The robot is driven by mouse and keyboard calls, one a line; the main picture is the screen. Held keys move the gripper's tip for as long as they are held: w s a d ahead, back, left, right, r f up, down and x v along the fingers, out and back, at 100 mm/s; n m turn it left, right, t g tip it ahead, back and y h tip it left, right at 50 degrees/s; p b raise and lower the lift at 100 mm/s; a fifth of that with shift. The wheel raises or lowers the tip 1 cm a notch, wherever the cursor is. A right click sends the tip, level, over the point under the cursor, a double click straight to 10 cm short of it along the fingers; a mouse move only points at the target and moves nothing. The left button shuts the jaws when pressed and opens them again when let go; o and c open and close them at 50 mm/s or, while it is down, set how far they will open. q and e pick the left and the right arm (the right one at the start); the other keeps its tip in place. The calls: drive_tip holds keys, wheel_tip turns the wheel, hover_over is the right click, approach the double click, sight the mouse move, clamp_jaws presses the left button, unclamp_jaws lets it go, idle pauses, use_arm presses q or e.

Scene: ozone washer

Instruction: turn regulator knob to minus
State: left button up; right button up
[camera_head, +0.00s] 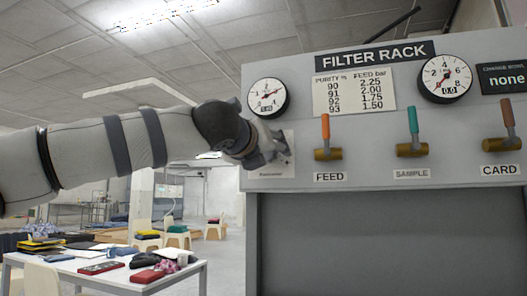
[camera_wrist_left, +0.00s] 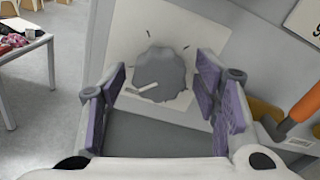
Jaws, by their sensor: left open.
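The regulator knob (camera_wrist_left: 160,75) is a round grey knob with a scalloped edge, on a pale square plate (camera_wrist_left: 118,40) of the panel. A white pointer line on it runs toward the lower left in the left wrist view. Small dark marks surround it; I cannot read a minus sign. My left gripper (camera_wrist_left: 161,76) is open, with one purple-padded finger on each side of the knob; I cannot tell whether they touch it. In the head view my left gripper (camera_head: 272,146) is in front of the plate (camera_head: 289,170) and hides most of the knob. My right gripper is not in view.
The FILTER RACK panel (camera_head: 300,60) carries a left gauge (camera_head: 267,97) and a right gauge (camera_head: 444,78) reading 0.0. The orange-handled FEED valve (camera_head: 326,137) is right of the knob, close to the right finger. A cluttered white table (camera_head: 125,284) stands behind at lower left.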

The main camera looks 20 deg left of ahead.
use_arm(q)
drive_tip(key=s, duration=1.2)
drive_tip(key=shift+a, duration=0.25)
